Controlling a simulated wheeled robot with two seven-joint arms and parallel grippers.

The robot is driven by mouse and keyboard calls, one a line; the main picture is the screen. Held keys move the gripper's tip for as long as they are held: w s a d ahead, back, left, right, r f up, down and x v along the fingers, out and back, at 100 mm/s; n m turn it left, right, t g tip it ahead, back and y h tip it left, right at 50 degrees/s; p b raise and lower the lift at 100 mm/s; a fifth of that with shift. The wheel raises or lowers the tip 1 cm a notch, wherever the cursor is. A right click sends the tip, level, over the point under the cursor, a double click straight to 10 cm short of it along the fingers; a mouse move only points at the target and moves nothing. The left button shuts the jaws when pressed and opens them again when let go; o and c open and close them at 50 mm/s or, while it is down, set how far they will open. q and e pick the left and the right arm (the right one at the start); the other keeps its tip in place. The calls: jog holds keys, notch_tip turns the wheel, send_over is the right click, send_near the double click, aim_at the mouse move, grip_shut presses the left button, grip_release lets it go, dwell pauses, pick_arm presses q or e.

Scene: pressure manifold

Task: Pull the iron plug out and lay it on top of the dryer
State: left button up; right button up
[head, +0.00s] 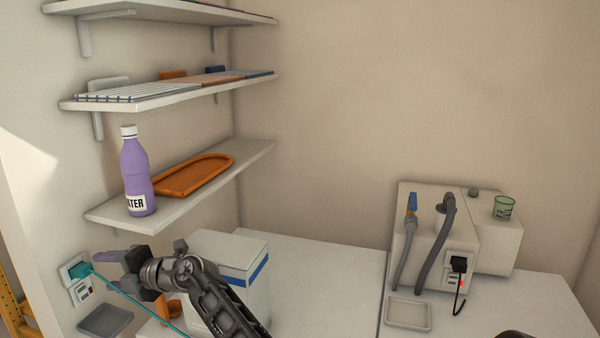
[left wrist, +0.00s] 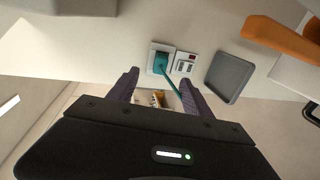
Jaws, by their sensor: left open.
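A teal plug (head: 79,270) sits in a white wall outlet (head: 73,265) at the left, and its teal cord runs down to the right. It also shows in the left wrist view (left wrist: 160,64). My left gripper (head: 110,268) is open and empty, just right of the plug. In the left wrist view my fingers (left wrist: 158,82) stand apart, with the plug ahead between their tips and not touched. A black plug (head: 459,264) sits in a socket on a white machine (head: 490,235) at the right. No label shows which is the iron's plug or the dryer.
A white box with a blue stripe (head: 252,285) stands behind my left arm. A grey tray (head: 105,320) lies below the outlet, another (head: 407,314) before the machine. A shelf (head: 200,205) with a purple bottle (head: 136,175) and orange tray (head: 195,175) is above. The counter's middle (head: 320,270) is clear.

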aim_at(88, 271)
pick_arm(q)
jog(key=p+x, duration=0.3)
jog(key=x, duration=0.2)
jog(key=shift+a+r+p, duration=0.1)
jog(key=shift+p, duration=0.3)
jog(key=a+b, duration=0.1)
jog(key=a+f+b, duration=0.1)
jog(key=shift+w+f+b, duration=0.2)
jog(key=shift+w+b, duration=0.1)
jog(key=shift+b, duration=0.05)
jog(key=shift+w+a+b, duration=0.3)
jog(key=shift+a+b, duration=0.05)
jog(key=shift+a, duration=0.4)
jog(key=shift+b, duration=0.65)
